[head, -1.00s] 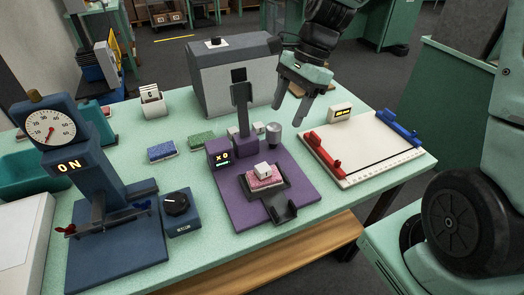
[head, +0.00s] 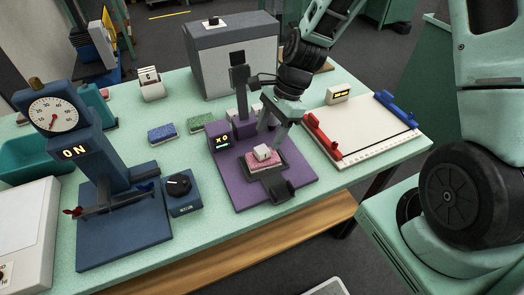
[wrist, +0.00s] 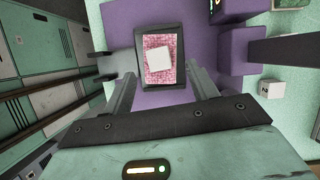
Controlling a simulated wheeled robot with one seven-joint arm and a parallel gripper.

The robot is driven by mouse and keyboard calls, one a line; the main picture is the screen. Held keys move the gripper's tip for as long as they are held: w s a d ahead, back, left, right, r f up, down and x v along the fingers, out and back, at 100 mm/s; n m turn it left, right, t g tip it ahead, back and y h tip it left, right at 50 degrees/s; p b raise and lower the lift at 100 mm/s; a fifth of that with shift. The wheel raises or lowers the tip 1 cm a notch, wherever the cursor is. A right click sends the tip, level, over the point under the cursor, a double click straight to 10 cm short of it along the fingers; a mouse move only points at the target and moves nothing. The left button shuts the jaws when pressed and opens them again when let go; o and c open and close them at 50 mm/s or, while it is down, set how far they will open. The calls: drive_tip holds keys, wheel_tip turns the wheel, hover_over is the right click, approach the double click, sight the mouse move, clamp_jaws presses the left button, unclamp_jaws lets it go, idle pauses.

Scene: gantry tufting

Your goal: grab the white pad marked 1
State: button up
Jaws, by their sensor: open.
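A small white block (head: 262,153) lies on a pink tufted piece (head: 266,164) in the dark tray of the purple device. The wrist view shows the block (wrist: 159,59) on the pink piece, slightly turned. I see no number on it. Another small white block with a dark, unreadable mark (wrist: 271,88) stands beside the purple base in the wrist view. My gripper (head: 272,133) is open, above and close to the tray. In the wrist view its fingers stand apart on either side of the tray, with nothing between them gripped.
The purple device's column (head: 240,92) rises just behind the tray. A white board with red (head: 322,133) and blue (head: 397,108) clamps lies to the right. A blue dial press (head: 70,130) stands left. A large grey box (head: 235,58) stands behind.

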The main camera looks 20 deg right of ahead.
sight(263, 149)
drive_tip(key=shift+p+x, duration=0.75)
drive_tip(key=shift+x, duration=1.75)
drive_tip(key=shift+s, duration=0.1)
drive_tip(key=c, duration=1.1)
